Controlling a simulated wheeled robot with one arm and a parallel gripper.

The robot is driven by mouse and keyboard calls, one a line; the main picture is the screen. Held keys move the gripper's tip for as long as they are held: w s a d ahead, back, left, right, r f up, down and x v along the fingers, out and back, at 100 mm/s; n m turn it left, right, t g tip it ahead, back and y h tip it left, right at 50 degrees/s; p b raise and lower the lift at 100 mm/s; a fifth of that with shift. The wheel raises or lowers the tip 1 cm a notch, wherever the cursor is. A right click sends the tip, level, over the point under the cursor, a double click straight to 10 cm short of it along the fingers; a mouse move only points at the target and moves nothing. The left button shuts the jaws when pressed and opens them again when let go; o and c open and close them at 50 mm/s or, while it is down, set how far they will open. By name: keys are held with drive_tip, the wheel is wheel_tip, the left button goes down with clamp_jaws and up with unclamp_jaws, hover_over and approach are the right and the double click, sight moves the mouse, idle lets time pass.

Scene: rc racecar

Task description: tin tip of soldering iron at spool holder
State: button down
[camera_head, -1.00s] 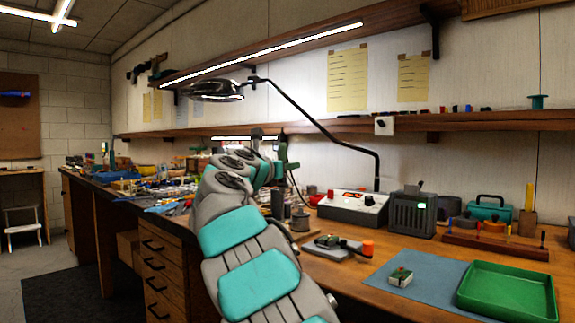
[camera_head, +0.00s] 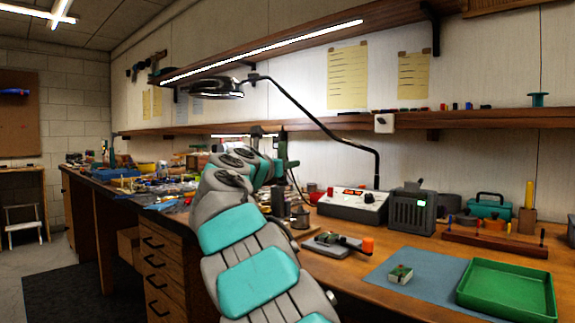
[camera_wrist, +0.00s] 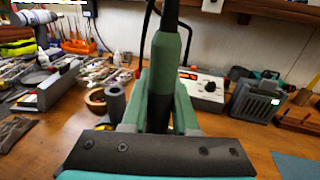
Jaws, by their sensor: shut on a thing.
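The soldering iron (camera_wrist: 165,55) is upright in my gripper (camera_wrist: 158,110), with its green handle and black cable end pointing up. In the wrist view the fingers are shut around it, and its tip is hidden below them. In the head view the iron (camera_head: 283,148) stands at the end of my arm, above the bench. A grey cylinder (camera_wrist: 115,103), perhaps part of the spool holder, stands just left of the fingers in the wrist view. Grey cylindrical items also show below the gripper in the head view (camera_head: 299,218). Whether the tip touches anything cannot be seen.
The soldering station (camera_head: 352,206) and a grey box (camera_head: 413,212) stand right of the gripper. A small vise-like tool (camera_head: 338,245), blue mat (camera_head: 425,272) and green tray (camera_head: 508,290) lie nearer. A lamp arm (camera_head: 325,125) arches above. Clutter fills the bench on the left.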

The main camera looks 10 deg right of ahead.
drive_tip(key=shift+f, duration=0.45)
idle(2.0)
